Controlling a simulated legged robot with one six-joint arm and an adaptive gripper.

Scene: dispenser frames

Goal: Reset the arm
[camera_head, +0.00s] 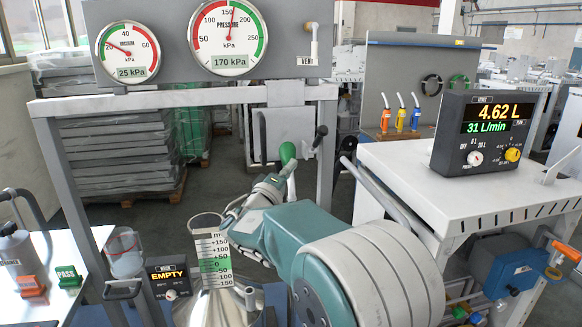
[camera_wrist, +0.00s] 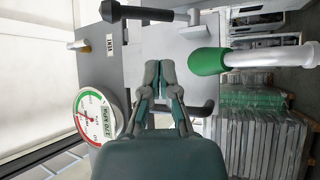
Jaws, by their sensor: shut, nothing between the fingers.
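My gripper (camera_head: 272,184) is at the middle of the head view, in front of the dispenser frame (camera_head: 190,97). In the wrist view my gripper (camera_wrist: 160,68) is shut, its fingertips together with nothing between them. A nozzle with a green end (camera_head: 288,153) stands just beyond my gripper in the head view. In the wrist view the green nozzle (camera_wrist: 208,61) lies to the right of the fingertips, apart from them. Part of the gripper is hidden behind my arm in the head view.
Vacuum (camera_head: 127,52) and pressure (camera_head: 228,37) gauges sit on the frame's top panel. A black-handled lever (camera_head: 319,138) is near the nozzle. A steel vessel with a scale (camera_head: 212,255) stands below. A meter box (camera_head: 486,133) stands on the right bench (camera_head: 470,205).

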